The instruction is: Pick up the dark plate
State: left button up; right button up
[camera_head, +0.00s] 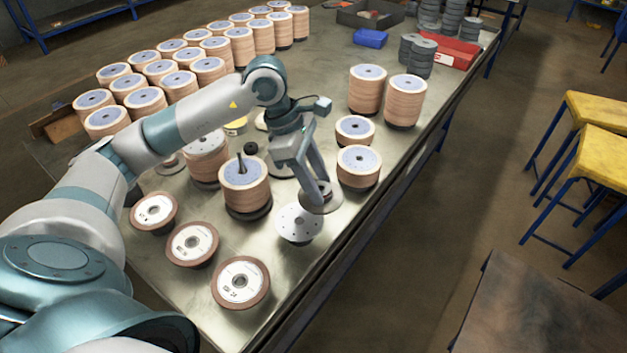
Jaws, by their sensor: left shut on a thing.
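My left gripper (316,184) reaches over the table from the left and points down. It is shut on a round grey-brown plate, the dark plate (321,205), at its raised middle. The plate is roughly level, close above or beside a pale disc with small holes (297,226); I cannot tell whether they touch. The fingers hide part of the plate's middle. My right gripper is not in view.
A disc stack with a dark post (245,190) stands left of the gripper. Shorter stacks (358,167) stand to its right, near the table edge (372,215). Three labelled discs (240,283) lie in front. Many stacks (140,103) fill the back left. Yellow stools (600,120) stand at right.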

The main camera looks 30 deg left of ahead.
pick_arm(q)
jog(key=shift+d+r, duration=0.1)
dwell(0.6)
jog(key=shift+s+d+f+m+g, duration=0.1)
jog(key=shift+s+d+m+g, duration=0.1)
jog(key=shift+d+m, duration=0.25)
jog(key=shift+s+d+f+m+g, duration=0.1)
jog(key=shift+d+m+g, duration=0.1)
jog(key=shift+m, duration=0.35)
jog(key=s+d+f+m+g+y, duration=0.1)
jog(key=s+d+m+g+y, duration=0.3)
jog(key=m, duration=1.5)
jog(key=shift+s+d+f+m+g, duration=0.15)
jog(key=shift+s+d+m+g, duration=0.25)
jog(key=shift+d, duration=0.65)
